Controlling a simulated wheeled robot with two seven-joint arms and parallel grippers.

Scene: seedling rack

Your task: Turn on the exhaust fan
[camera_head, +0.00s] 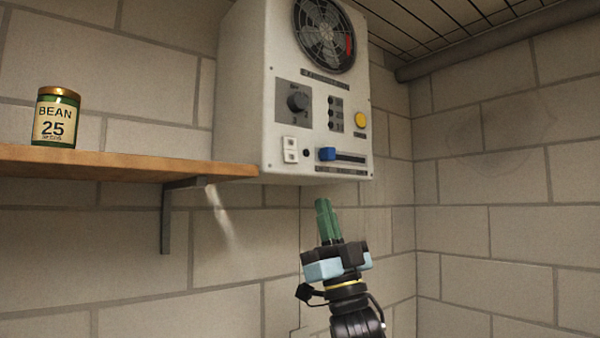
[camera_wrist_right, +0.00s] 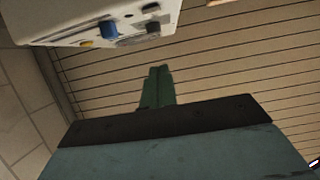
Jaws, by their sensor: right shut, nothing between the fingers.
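The white control box (camera_head: 245,90) hangs on the wall, with the round exhaust fan (camera_head: 324,35) behind a grille at its top. Its front carries a dark rotary knob (camera_head: 297,101), a yellow round button (camera_head: 360,120), a blue slider (camera_head: 327,154) at the left of its slot, and a white rocker switch (camera_head: 290,150). My right gripper (camera_head: 323,203) points up, shut and empty, below the box and apart from it. The right wrist view shows its green fingers (camera_wrist_right: 159,77) together, with the box (camera_wrist_right: 60,22) at upper left. My left gripper is out of view.
A wooden shelf (camera_head: 120,164) on a metal bracket (camera_head: 167,215) runs left of the box, bearing a green bean seed can (camera_head: 57,118). A slatted ceiling and pipe (camera_head: 490,38) are at upper right. The space right of my right gripper is clear up to the block wall.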

